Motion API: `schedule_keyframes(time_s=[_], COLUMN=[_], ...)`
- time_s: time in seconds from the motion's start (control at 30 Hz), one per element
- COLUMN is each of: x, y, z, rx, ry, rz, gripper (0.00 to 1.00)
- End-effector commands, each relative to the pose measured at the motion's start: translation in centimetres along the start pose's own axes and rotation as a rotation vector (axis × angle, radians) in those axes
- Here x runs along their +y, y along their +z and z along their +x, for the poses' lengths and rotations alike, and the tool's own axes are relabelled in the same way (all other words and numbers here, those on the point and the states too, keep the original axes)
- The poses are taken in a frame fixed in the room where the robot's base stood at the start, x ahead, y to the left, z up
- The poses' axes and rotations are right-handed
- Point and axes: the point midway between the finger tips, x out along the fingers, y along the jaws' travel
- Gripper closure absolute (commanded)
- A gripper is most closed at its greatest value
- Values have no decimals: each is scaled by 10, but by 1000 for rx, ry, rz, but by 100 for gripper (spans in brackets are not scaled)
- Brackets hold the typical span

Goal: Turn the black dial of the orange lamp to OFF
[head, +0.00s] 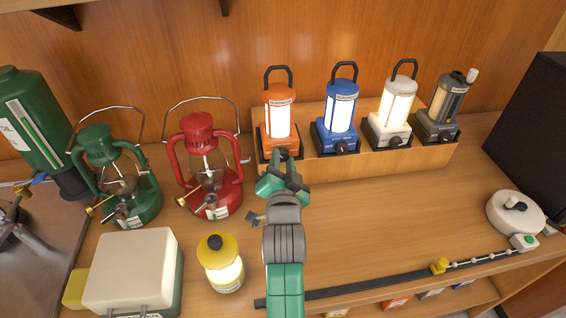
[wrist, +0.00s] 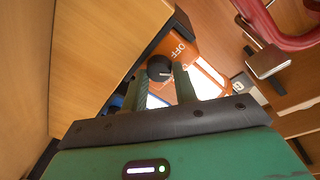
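The orange lamp (head: 280,95) stands at the left end of the wooden lamp stand, and its panel glows. Its base (head: 287,143) is partly behind my gripper (head: 285,168), which hides the dial in the head view. In the wrist view the black dial (wrist: 160,68) sits on the orange base (wrist: 182,46), with the letters OFF beside it. My gripper (wrist: 160,78) has its two fingers apart, one on each side of the dial in that view. A small gap seems to show at each side. I cannot tell how deep the dial sits between the fingertips.
Blue (head: 340,108), cream (head: 397,102) and dark grey (head: 448,105) lamps stand right of the orange one. A red lantern (head: 208,165) is close on the left, with a green lantern (head: 118,175) beyond. A yellow lantern (head: 221,263) stands nearer.

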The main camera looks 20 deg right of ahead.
Motion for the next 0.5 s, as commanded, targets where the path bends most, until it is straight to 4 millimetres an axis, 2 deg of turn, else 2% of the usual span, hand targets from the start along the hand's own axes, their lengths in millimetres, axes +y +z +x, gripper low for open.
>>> schedule_keyframes(time_s=[0.03,0.07,0.27,0.5], x=[0,0,0,0], y=[0,0,0,0], z=[0,0,0,0], rx=[0,0,1,14], ry=[1,1,0,-11], rz=[0,0,-14,-125], gripper=[89,94,95,95])
